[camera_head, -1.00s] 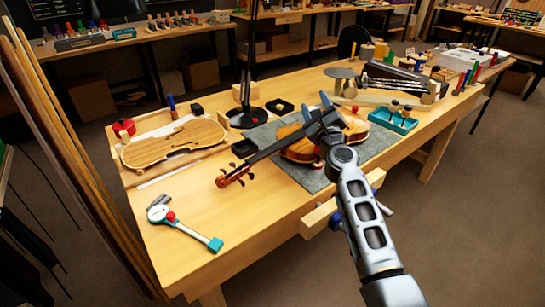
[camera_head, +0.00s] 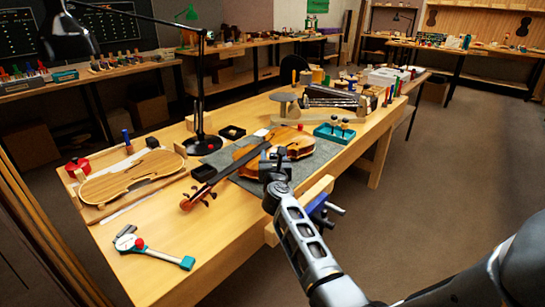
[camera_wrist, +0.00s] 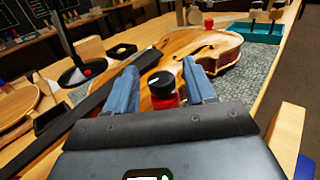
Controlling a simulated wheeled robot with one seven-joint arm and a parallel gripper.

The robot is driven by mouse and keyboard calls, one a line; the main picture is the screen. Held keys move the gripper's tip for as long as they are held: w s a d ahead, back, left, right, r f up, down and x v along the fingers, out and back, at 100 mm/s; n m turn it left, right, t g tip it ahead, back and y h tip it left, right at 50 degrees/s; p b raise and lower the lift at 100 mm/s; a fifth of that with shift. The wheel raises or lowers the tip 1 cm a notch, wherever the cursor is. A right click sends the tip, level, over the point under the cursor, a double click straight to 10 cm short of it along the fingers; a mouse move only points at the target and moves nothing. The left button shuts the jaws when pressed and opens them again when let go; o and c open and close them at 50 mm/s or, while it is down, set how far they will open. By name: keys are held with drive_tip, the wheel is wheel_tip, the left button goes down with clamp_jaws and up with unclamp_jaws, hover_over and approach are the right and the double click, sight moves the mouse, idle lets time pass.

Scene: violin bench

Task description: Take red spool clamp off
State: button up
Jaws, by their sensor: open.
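The violin (camera_head: 290,140) lies on a grey mat (camera_head: 222,156), its dark neck toward the lower left. In the wrist view, a red spool clamp with a black cap (camera_wrist: 162,84) stands at the near edge of the violin body (camera_wrist: 190,50). My gripper (camera_wrist: 161,72) is open, one blue finger on each side of this clamp; whether they touch it cannot be told. A second red clamp (camera_wrist: 209,23) sits at the far part of the violin.
A black lamp (camera_head: 201,144) stands behind the violin. A teal tray (camera_head: 335,132) with tools is to its right. A violin plate (camera_head: 132,177) lies at left, a teal-handled gauge (camera_head: 155,251) at front left. Bare bench top lies around the gauge.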

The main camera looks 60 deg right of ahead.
drive_tip(key=shift+w+d, duration=0.15)
drive_tip(key=shift+d, duration=0.2)
drive_tip(key=shift+c, duration=0.3)
drive_tip(key=c, duration=0.9)
